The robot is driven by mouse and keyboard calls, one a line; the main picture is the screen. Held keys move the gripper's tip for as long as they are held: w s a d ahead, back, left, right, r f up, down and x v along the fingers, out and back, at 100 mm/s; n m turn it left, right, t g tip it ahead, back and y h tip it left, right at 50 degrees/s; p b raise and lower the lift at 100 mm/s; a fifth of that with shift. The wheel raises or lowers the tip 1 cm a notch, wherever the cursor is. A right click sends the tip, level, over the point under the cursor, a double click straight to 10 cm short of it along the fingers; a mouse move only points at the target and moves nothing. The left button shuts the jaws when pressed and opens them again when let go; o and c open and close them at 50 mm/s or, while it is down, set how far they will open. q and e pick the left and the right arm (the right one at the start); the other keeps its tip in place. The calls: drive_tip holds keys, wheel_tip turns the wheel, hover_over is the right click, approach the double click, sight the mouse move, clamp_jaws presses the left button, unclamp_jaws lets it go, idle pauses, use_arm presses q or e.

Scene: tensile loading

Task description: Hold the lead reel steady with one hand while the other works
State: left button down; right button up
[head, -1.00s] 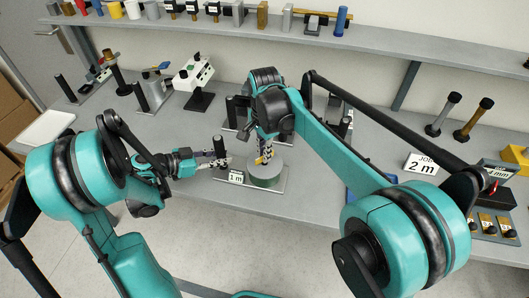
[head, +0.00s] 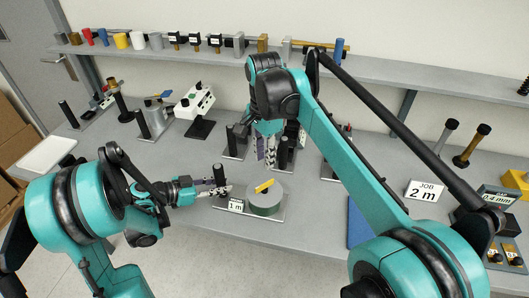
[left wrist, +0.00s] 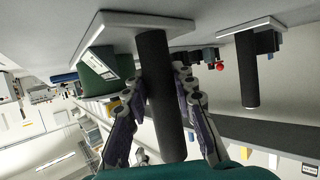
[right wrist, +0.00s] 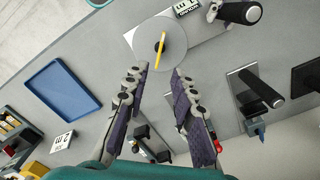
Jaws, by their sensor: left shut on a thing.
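The lead reel (head: 265,204) is a green drum with a grey top and a yellow strip (head: 264,187) on it. It stands on a light base plate with a "1 m" label (head: 235,205). My left gripper (head: 224,186) is shut on the black post (left wrist: 158,95) of that plate, beside the reel. The drum also shows in the left wrist view (left wrist: 98,72). My right gripper (head: 271,161) is open and empty, apart from the reel and behind it in the head view. In the right wrist view its fingers (right wrist: 158,80) point toward the reel's top (right wrist: 148,48).
Other plates with black posts (right wrist: 262,88) stand behind the reel. A blue tray (right wrist: 62,87) and a "JOB 2 m" card (head: 426,190) lie to the right in the head view. A shelf (head: 180,60) runs along the wall. The bench front left of the reel is clear.

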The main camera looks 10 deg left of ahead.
drive_tip(key=shift+r, duration=0.65)
